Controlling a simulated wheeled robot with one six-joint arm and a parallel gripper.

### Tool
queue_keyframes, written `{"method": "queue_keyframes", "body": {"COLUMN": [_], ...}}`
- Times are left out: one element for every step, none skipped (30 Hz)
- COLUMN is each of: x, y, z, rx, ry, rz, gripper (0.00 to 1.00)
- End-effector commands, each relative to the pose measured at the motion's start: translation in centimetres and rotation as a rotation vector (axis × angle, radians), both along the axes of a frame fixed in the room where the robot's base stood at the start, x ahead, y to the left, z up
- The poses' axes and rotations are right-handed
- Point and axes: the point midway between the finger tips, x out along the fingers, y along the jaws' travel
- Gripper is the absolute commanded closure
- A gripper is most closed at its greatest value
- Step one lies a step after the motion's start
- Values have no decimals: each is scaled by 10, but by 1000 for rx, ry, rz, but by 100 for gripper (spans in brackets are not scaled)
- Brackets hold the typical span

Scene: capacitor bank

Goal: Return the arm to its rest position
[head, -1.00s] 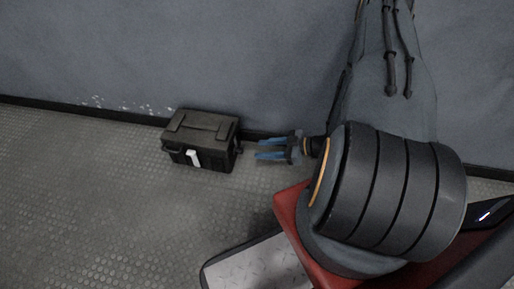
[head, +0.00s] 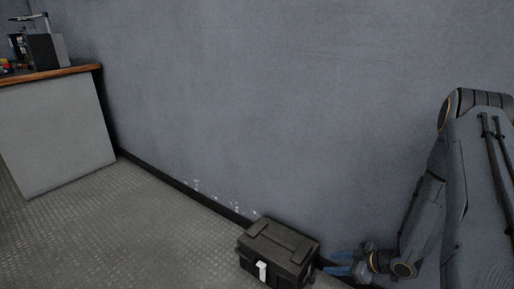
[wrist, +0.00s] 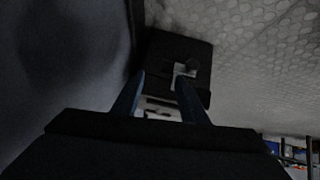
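My gripper (head: 342,264) has blue fingers and is low at the right in the head view, pointing left toward a dark toolbox. In the wrist view its two fingers (wrist: 160,98) stand apart with nothing held between them. My grey arm (head: 425,215) comes down to it from the right side of the head view. The wrist view shows the dark box (wrist: 177,68) with its pale latch just beyond the fingertips. I cannot tell whether the fingers touch the box.
The black toolbox (head: 278,250) with a white latch sits on the floor by the grey wall (head: 260,100). A workbench (head: 60,130) with equipment on its wooden top stands at the left. The textured floor (head: 130,225) between them is clear.

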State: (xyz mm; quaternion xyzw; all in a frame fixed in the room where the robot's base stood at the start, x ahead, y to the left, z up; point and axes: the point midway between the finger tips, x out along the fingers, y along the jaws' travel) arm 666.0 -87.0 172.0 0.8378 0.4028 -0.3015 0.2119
Motion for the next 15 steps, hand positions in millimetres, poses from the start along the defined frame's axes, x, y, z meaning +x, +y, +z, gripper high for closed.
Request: {"method": "queue_keyframes", "body": {"x": [13, 19, 25, 30, 34, 38, 42, 46, 49, 52, 55, 58, 60, 62, 63], "y": [6, 7, 10, 12, 14, 18, 20, 23, 27, 31, 35, 41, 46, 51, 58], "z": [15, 21, 29, 35, 42, 51, 58, 65, 76, 84, 93, 105, 115, 125, 139], "rx": [-57, -89, -127, -154, -180, -211, -234, -255, -281, -300, -318, -341, -356, -372, -391], "ry": [12, 22, 35, 45, 52, 63, 70, 77, 85, 91, 95, 103, 107, 112, 120], "rz": [5, 1, -5, -10, -14, -21, -28, -35, -46, -55, -65, -79, -91, -104, -123], "gripper": [61, 61, 61, 61, 61, 61, 61, 61, 61, 61, 61, 61, 61, 61, 61]}}
